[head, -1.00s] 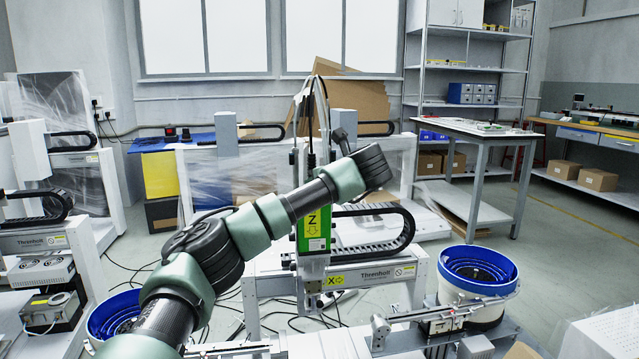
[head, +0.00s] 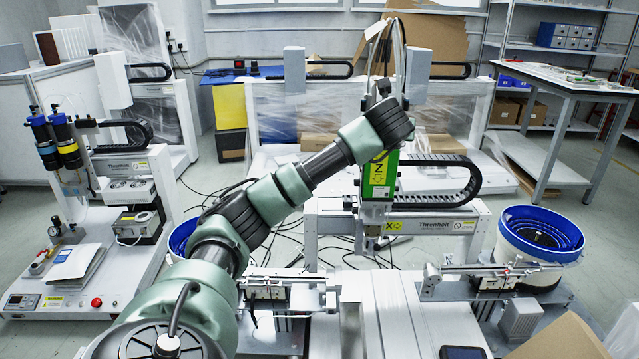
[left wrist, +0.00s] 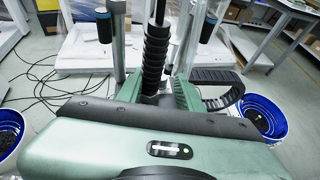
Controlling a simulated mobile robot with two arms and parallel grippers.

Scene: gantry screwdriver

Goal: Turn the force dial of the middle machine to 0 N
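The middle machine stands ahead in the head view, with a bright green Z unit (head: 380,178) on a gantry beam (head: 435,222). I cannot make out its force dial; a dark panel (head: 462,352) is cut off at the bottom edge. My left arm reaches across from the lower left. Its dark wrist end overlaps the top of the Z unit in the picture, and no fingers can be made out there. The left wrist view shows a green housing (left wrist: 150,150) with a small light, and dark cylinders and grey rods beyond; I cannot identify fingers. My right gripper is not in view.
A blue-rimmed feeder bowl (head: 540,235) stands right of the middle machine, another (head: 183,238) left. A dispensing machine (head: 85,220) with a red button (head: 97,302) stands at left. A small grey box (head: 520,318) and cardboard (head: 562,340) lie lower right. Cables cover the floor behind.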

